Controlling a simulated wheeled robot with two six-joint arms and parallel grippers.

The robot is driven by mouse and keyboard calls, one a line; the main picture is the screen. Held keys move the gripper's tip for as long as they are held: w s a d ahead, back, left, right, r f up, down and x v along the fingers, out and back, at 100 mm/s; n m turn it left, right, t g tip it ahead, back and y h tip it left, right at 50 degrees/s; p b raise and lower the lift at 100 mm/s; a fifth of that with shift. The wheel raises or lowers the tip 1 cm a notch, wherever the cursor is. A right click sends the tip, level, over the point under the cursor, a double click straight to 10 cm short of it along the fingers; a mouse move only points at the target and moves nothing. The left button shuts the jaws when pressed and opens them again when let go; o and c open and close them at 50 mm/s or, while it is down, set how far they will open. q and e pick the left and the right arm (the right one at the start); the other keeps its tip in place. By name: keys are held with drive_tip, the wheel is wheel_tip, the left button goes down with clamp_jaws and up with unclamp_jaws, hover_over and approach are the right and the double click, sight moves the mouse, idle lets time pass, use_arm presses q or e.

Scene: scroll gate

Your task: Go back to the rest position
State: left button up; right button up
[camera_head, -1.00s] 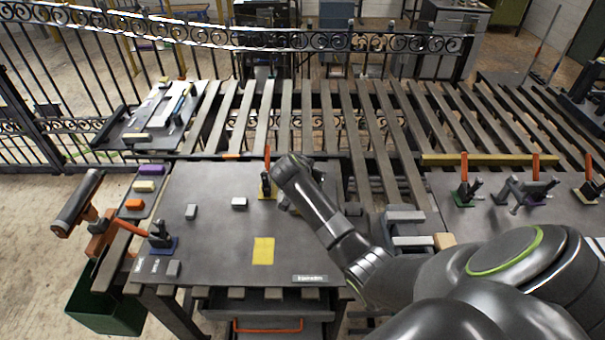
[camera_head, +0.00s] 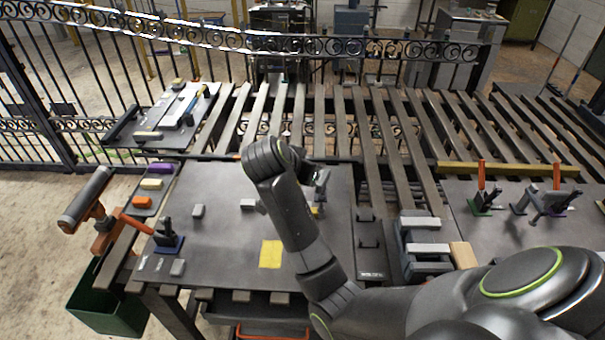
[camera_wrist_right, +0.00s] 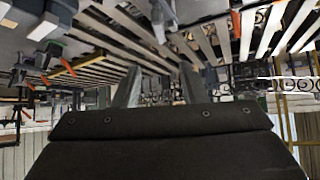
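My right arm comes in from the lower right of the head view and reaches up over the dark work plate (camera_head: 225,240). My right gripper (camera_wrist_right: 160,88) shows two fingers set apart in the right wrist view, with nothing between them. In the head view it is mostly hidden behind my own forearm. My left arm and gripper are not in view.
A yellow patch (camera_head: 271,254) and a clamp with an orange handle (camera_head: 167,238) are on the plate. Slatted rails (camera_head: 345,130) run behind it, before an iron fence (camera_head: 90,90). Grey blocks (camera_head: 425,250) stand right of the plate. A green bin (camera_head: 112,302) sits low left.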

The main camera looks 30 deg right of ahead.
drive_tip(key=shift+s+a+r, duration=0.15)
idle(0.4)
